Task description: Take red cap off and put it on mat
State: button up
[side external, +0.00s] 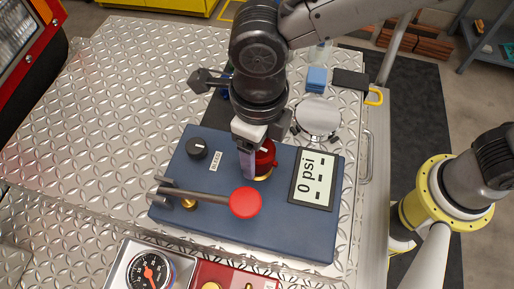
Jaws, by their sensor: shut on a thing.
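The red cap (267,158) is at the top of a brass fitting (264,177) on the blue pump box (225,227). My gripper (257,160) points down over the fitting and is shut on the red cap. Its near finger hides the left part of the cap. I cannot tell whether the cap still touches the fitting. A dark flat patch (213,113), which may be the mat, lies behind the box and is partly hidden by my arm.
A lever with a round red knob (245,202) lies across the box front. A black dial (196,148) and a display reading 0 psi (313,178) flank the fitting. A round silver lid (318,116), blue block (316,79) and black block (351,79) are behind. The left plate is clear.

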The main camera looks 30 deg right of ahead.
jog(key=shift+n, duration=1.1)
jog(key=o, duration=1.6)
jog(key=shift+c, duration=0.2)
jog(key=shift+f, duration=0.1)
jog(key=m, duration=0.3)
jog(key=shift+m, duration=0.4)
jog(key=m, duration=0.3)
jog(key=shift+m, duration=0.3)
jog(key=m, duration=0.3)
jog(key=shift+m, duration=0.3)
jog(key=m, duration=0.4)
